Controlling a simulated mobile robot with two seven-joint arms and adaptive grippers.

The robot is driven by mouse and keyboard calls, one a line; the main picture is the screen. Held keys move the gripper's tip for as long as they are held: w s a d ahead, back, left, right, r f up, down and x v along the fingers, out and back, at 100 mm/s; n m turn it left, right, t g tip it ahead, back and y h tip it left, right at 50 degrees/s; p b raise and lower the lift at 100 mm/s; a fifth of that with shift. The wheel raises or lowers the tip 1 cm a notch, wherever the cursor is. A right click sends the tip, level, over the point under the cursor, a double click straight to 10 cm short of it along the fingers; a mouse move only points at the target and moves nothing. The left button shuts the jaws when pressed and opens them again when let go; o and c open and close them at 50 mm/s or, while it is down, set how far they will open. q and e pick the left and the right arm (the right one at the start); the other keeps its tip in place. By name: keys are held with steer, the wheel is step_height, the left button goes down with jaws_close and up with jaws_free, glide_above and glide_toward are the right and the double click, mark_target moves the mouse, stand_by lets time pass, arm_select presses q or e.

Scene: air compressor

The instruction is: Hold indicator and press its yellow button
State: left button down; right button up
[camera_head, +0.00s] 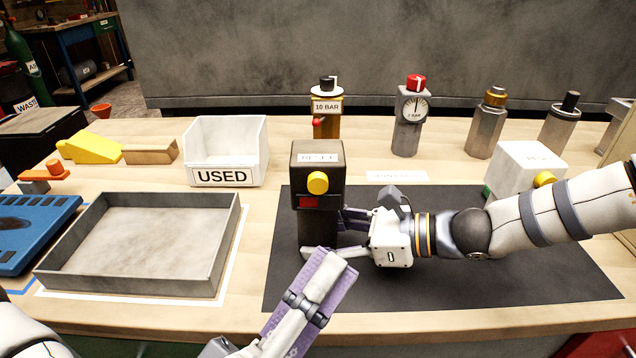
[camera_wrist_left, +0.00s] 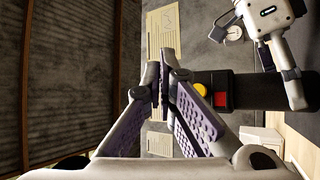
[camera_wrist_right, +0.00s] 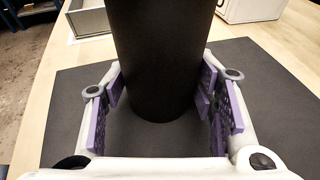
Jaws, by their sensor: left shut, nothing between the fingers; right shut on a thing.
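The black indicator (camera_head: 318,170) stands upright on the dark mat, with a RESET label, a yellow button (camera_head: 317,183) and a red window facing me. My right gripper (camera_head: 345,232) is shut on its narrower lower body from the right; the right wrist view shows the dark body (camera_wrist_right: 165,60) between the purple pads. My left gripper (camera_head: 325,255) is shut and empty, in front of the indicator and below the button in the head view. In the left wrist view, the closed fingertips (camera_wrist_left: 164,82) are close to the yellow button (camera_wrist_left: 201,89); contact cannot be told.
A dark mat (camera_head: 450,280) lies under the indicator. A grey tray (camera_head: 135,283) and a white USED bin (camera_head: 225,150) are on the left. A white box (camera_head: 525,168) with a yellow button stands behind my right arm. Several fittings, including a gauge (camera_head: 410,120), line the back.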

mark_target(321, 205)
arm_select(q)
steer(key=w, duration=0.8)
steer(key=shift+w, duration=0.35)
arm_select(e)
steer(key=shift+f, duration=0.1)
stand_by(0.9)
arm_select(q)
steer(key=shift+w, duration=0.45)
steer(key=shift+w, duration=0.6)
stand_by(0.7)
steer(key=shift+s, duration=1.05)
steer(key=s, duration=0.5)
